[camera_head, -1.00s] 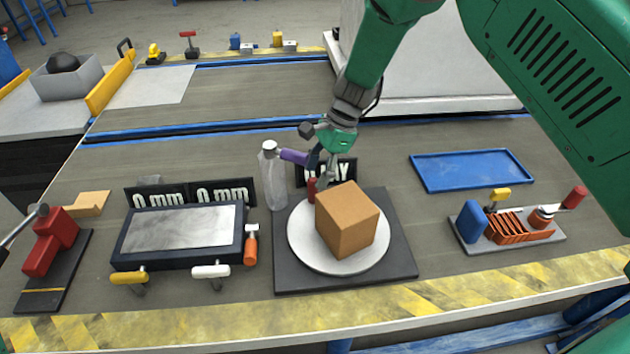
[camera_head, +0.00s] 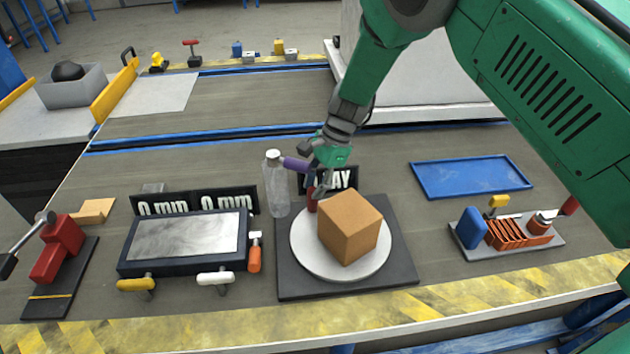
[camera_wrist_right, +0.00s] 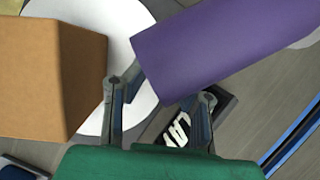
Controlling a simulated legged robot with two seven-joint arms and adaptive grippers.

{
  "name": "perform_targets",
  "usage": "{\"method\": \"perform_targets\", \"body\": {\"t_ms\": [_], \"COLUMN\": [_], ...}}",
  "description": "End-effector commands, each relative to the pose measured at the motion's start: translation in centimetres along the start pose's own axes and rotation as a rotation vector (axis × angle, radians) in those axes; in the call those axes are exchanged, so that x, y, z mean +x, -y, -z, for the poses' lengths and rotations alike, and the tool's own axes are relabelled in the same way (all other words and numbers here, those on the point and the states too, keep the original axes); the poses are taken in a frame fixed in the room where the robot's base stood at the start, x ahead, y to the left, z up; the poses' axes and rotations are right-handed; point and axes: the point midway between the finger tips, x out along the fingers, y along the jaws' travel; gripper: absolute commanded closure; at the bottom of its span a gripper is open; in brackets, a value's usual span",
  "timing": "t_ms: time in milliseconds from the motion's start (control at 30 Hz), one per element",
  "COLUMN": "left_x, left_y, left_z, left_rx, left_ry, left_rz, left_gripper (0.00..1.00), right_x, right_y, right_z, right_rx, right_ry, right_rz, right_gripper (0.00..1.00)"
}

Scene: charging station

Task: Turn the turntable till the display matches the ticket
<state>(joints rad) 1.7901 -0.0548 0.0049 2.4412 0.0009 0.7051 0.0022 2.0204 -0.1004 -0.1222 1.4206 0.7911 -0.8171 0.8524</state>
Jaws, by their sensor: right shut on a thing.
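The turntable is a white disc (camera_head: 312,262) on a dark square base (camera_head: 400,272), with a brown box (camera_head: 348,228) on top. A red peg (camera_head: 311,201) stands at the disc's back left rim. My right gripper (camera_head: 317,190) reaches down at the peg and is shut on it; the contact is partly hidden. The dark display (camera_head: 344,179) behind the disc shows white letters ending in "AY", the rest hidden by the gripper. In the right wrist view, a purple cylinder (camera_wrist_right: 215,45) covers the fingertips and the peg. I cannot identify a ticket. My left gripper is out of view.
A clear bottle (camera_head: 276,188) stands close left of the gripper, with the purple cylinder beside its top. Left are a framed grey plate (camera_head: 185,236), "0 mm" signs (camera_head: 195,202) and a red vise (camera_head: 58,246). Right are a blue tray (camera_head: 472,176) and a small rack (camera_head: 508,236).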

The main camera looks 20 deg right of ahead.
Motion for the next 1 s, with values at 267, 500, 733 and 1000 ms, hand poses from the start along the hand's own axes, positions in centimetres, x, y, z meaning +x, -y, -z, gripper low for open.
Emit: {"method": "perform_targets", "body": {"t_ms": [267,500,733,1000], "left_x": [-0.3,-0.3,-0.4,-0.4], "left_y": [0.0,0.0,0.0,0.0], "left_z": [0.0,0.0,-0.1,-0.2], "left_rx": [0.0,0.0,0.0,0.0], "left_ry": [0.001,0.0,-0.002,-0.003], "left_rz": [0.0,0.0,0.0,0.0], "left_gripper": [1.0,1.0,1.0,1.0], "right_x": [0.0,0.0,-0.2,-4.1], "right_y": [0.0,0.0,0.0,0.1], "right_z": [0.1,0.1,0.0,0.2], "right_rx": [-0.024,-0.023,-0.024,-0.023], "right_ry": [0.0,0.0,-0.001,0.0], "right_rz": [-0.008,-0.008,-0.008,-0.004], "right_gripper": [1.0,0.57,0.57,0.57]}}
